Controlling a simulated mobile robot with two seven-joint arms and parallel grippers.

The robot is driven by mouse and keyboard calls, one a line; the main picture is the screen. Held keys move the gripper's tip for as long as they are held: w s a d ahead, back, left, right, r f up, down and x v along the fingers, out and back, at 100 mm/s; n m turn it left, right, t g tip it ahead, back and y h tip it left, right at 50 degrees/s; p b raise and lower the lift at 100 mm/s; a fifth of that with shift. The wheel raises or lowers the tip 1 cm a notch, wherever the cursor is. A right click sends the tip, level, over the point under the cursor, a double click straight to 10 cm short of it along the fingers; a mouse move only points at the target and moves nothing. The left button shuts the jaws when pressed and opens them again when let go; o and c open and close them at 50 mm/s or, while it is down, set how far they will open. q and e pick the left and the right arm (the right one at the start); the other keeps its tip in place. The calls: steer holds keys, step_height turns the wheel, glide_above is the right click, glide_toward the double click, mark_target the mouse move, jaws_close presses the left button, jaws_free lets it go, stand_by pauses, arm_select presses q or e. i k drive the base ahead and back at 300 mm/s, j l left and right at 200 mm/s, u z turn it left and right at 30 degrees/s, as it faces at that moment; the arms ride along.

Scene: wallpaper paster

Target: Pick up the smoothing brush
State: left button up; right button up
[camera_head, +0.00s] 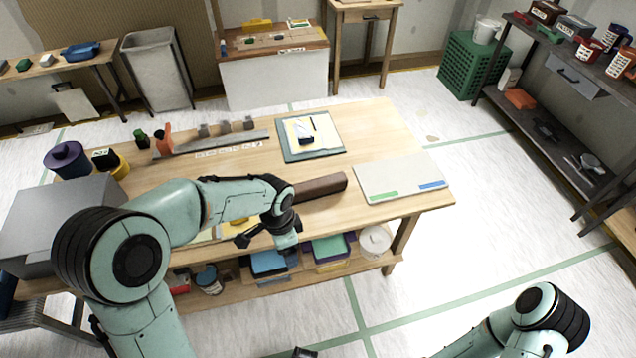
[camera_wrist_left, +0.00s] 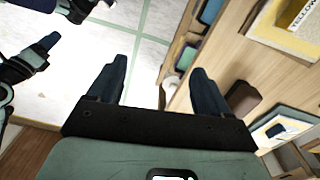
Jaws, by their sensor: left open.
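A long dark-brown bar (camera_head: 320,187) lies on the worktable right behind my left gripper; it may be the smoothing brush, but no bristles can be made out. The left forearm partly hides its left end. Its brown end also shows in the left wrist view (camera_wrist_left: 243,98), right of the fingers and apart from them. My left gripper (camera_head: 266,241) is open and empty at the table's front edge; in the wrist view its fingers (camera_wrist_left: 158,72) stand wide apart over the floor. Parts of my right arm (camera_head: 530,322) show at the lower right; its jaw opening is unclear.
The worktable (camera_head: 375,130) holds a grey-green board with papers (camera_head: 310,148), a pale board with green and blue labels (camera_head: 400,178), and a long metal straightedge (camera_head: 220,144). Bins and a white tub (camera_head: 375,241) fill the shelf below. Pots stand at the left.

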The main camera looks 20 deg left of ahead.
mark_target(329, 184)
steer(key=i, duration=0.85)
